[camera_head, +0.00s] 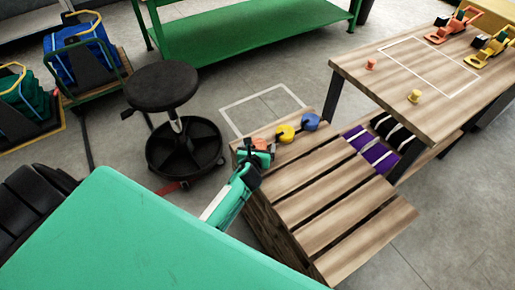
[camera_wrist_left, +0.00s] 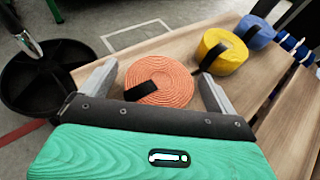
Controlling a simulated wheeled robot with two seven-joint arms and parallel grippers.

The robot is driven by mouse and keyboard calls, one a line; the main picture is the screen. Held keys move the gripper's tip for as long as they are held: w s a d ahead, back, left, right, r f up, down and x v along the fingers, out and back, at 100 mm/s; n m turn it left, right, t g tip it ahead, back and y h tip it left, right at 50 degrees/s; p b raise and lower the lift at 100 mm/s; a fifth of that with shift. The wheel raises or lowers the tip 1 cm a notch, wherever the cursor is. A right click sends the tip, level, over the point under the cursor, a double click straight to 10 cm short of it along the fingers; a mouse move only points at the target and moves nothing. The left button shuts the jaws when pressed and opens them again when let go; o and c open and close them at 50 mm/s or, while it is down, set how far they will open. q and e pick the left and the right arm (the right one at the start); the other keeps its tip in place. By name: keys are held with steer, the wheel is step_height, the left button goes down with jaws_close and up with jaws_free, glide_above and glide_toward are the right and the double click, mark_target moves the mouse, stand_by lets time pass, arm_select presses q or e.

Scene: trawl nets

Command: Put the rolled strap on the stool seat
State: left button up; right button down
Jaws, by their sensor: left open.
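An orange rolled strap (camera_wrist_left: 160,84) with a black end lies on the slatted wooden crate top. My left gripper (camera_wrist_left: 158,88) is open, with one finger on each side of the orange roll. In the head view my left gripper (camera_head: 260,152) is at the far left corner of the crate, mostly covering the orange roll. A yellow rolled strap (camera_head: 285,133) and a blue rolled strap (camera_head: 311,122) lie in a row to its right. The stool's round black seat (camera_head: 161,86) is empty and stands left of and beyond the gripper. My right gripper is not in view.
The crate's slatted top (camera_head: 345,215) is mostly bare. A wooden table (camera_head: 430,75) with small pegs and clamps stands at the right. A green bench (camera_head: 240,35) is at the back. Carts with coloured straps (camera_head: 85,55) stand left. Floor separates stool and crate.

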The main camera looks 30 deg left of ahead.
arm_select(q)
steer(key=c, duration=1.1)
steer(key=shift+c, duration=0.9)
steer(key=shift+r, duration=0.15)
